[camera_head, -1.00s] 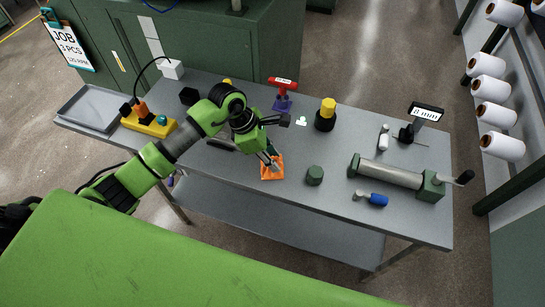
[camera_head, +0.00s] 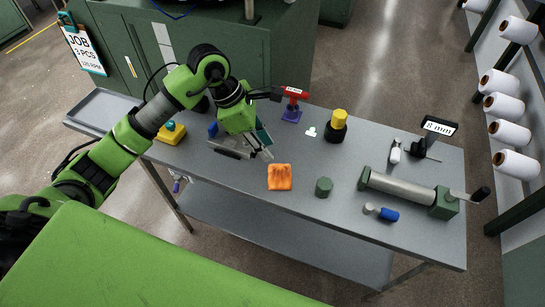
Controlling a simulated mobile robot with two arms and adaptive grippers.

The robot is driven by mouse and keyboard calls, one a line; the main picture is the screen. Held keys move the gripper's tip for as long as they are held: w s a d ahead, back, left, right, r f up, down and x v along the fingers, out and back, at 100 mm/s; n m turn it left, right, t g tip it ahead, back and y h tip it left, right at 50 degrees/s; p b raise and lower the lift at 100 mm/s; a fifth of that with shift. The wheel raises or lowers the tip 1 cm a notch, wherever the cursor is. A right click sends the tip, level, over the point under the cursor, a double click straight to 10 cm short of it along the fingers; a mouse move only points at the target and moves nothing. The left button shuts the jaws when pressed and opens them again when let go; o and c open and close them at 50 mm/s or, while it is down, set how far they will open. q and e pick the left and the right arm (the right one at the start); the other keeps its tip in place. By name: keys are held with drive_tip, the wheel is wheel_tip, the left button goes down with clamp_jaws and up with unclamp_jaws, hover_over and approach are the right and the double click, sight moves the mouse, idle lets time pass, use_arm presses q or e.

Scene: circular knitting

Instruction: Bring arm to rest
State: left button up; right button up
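My green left arm reaches in from the left over the workbench (camera_head: 240,200). Its gripper (camera_head: 262,156) points down above the bench, up and left of the orange cloth (camera_head: 279,177). The fingertips look a little apart, with nothing seen between them. The orange cloth lies on the bench, clear of the gripper. My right arm and gripper are not in view.
A green knob (camera_head: 323,187), roller (camera_head: 405,190) and blue-handled tool (camera_head: 388,214) lie to the right. A grey tray (camera_head: 100,112) is far left.

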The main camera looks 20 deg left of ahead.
use_arm(q)
drive_tip(key=shift+s+a+r, duration=0.1)
drive_tip(key=shift+a+r, duration=0.15)
drive_tip(key=shift+r, duration=0.35)
